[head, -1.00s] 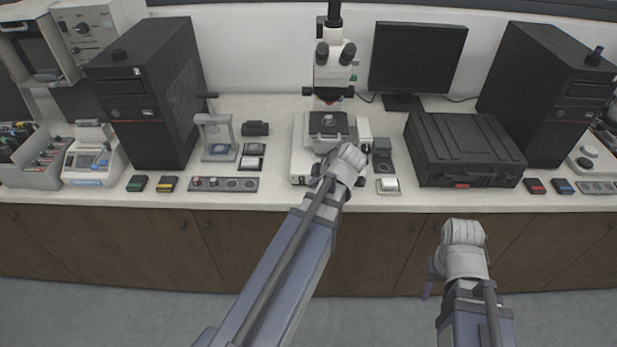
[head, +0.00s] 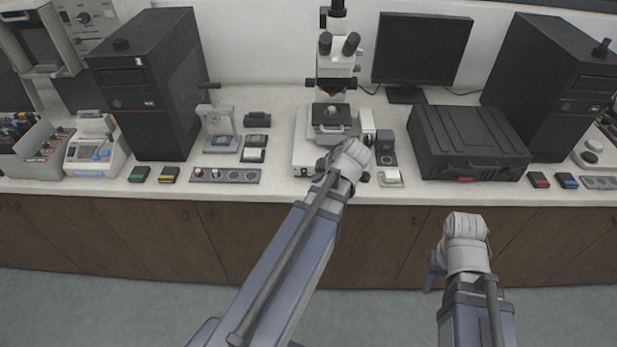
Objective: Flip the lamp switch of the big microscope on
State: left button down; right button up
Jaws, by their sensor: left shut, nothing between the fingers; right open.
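The big microscope (head: 335,70) stands upright at the back middle of the bench, with black eyepieces, a white body and a dark stage over a pale base (head: 306,152). My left gripper (head: 352,152) is at the front right of this base, seen from behind and above. It is shut and holds nothing; its fingertips are mostly hidden by its own body. I cannot make out the lamp switch; that part of the base is covered by the gripper. I cannot tell whether they touch. My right gripper (head: 465,228) is open and empty, in front of the bench edge, far from the microscope.
A black case (head: 468,140) lies right of the microscope, before a monitor (head: 422,48). Small dark and white items (head: 390,178) sit close to the base's right. A control strip (head: 226,176) lies left. Dark towers (head: 155,85) stand on both sides.

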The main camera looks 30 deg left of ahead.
aim_at(304, 172)
pick_arm(q)
jog(key=b+x, duration=0.8)
jog(key=x, duration=0.2)
jog(key=shift+f, duration=0.3)
jog(key=shift+w+a+r, duration=0.1)
jog(key=shift+w+a, duration=0.2)
jog(key=shift+w, duration=0.25)
jog(key=shift+w+a+r, duration=0.1)
jog(key=shift+w+a, duration=0.2)
jog(key=shift+w, duration=0.25)
jog(key=shift+w+a+f, duration=0.15)
jog(key=shift+w+a, duration=0.25)
jog(key=shift+w, duration=0.2)
jog(key=shift+w+a+f+b, duration=0.1)
jog(key=shift+w+b, duration=0.1)
jog(key=shift+b, duration=0.15)
